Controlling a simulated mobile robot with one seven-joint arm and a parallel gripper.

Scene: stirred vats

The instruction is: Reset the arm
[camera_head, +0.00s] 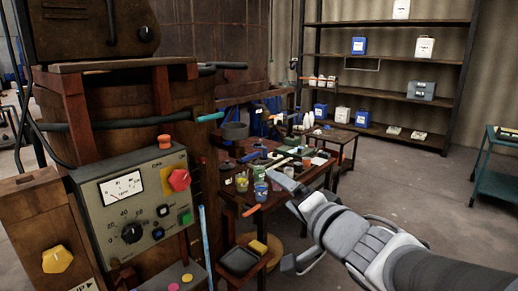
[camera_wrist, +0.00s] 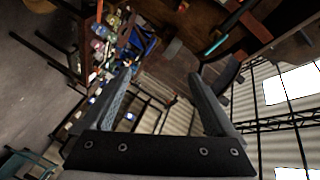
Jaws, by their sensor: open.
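My arm (camera_head: 370,245) reaches in from the lower right of the head view, over open floor to the right of the cluttered work table (camera_head: 272,202). Its far end is near the table's right edge; I cannot tell from this view whether it touches. My gripper (camera_wrist: 162,76) shows in the wrist view with its two fingers spread wide apart. Nothing is held between them. The wrist view is turned, with the shelves and bright windows beyond the fingers and the table's jars at upper left.
A grey control box (camera_head: 140,205) with a dial and knobs stands at left beside a wooden vat. Jars and tools crowd the work table. A small side table (camera_head: 340,138), tall shelves (camera_head: 400,65) and a green cart (camera_head: 497,180) stand behind.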

